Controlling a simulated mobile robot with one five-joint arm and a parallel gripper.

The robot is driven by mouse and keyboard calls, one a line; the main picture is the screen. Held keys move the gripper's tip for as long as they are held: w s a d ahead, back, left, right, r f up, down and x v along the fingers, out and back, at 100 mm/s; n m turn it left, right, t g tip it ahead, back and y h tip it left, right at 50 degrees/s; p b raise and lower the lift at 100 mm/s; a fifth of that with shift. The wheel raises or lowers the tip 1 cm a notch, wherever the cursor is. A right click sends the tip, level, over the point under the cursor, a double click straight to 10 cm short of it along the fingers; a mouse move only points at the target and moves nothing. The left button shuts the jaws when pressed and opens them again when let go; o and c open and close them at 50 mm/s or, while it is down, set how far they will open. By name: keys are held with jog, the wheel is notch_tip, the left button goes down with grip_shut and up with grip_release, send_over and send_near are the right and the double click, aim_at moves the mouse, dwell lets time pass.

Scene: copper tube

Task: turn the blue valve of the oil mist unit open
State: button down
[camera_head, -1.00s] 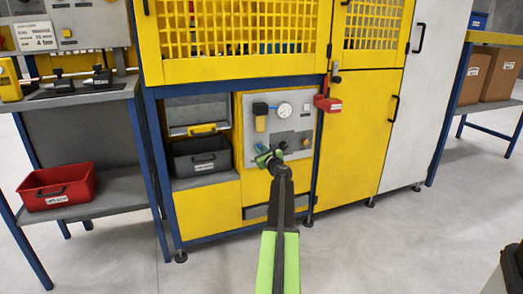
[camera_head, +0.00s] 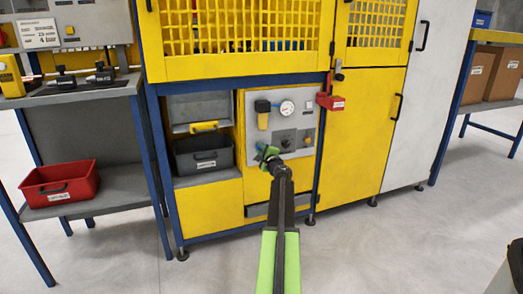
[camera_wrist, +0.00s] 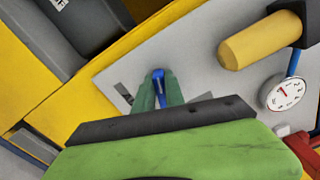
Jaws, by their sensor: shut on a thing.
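The oil mist unit's grey panel (camera_head: 307,122) is set in the yellow and blue machine frame, low at the middle of the head view. My gripper (camera_head: 266,153) reaches up to the panel's lower left part. In the wrist view, my gripper's green fingers (camera_wrist: 158,93) are shut on the blue valve (camera_wrist: 158,81), whose narrow handle shows between the fingertips. The fingers hide part of the valve, and its mounting on the panel is hard to make out.
A yellow bowl (camera_head: 263,121) and a round gauge (camera_head: 287,107) sit above my gripper. A dark knob (camera_head: 286,143) is close on its right. A red box (camera_head: 330,103) hangs at the panel's upper right. A grey bin (camera_head: 203,154) stands in the left opening.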

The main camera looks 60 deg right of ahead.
jog(key=shift+f+n, duration=0.25)
jog(key=shift+n, duration=1.75)
jog(key=c, duration=1.4)
grip_release()
jog(key=v, duration=1.7)
jog(key=shift+s+a, duration=0.15)
jog(key=shift+a, duration=0.05)
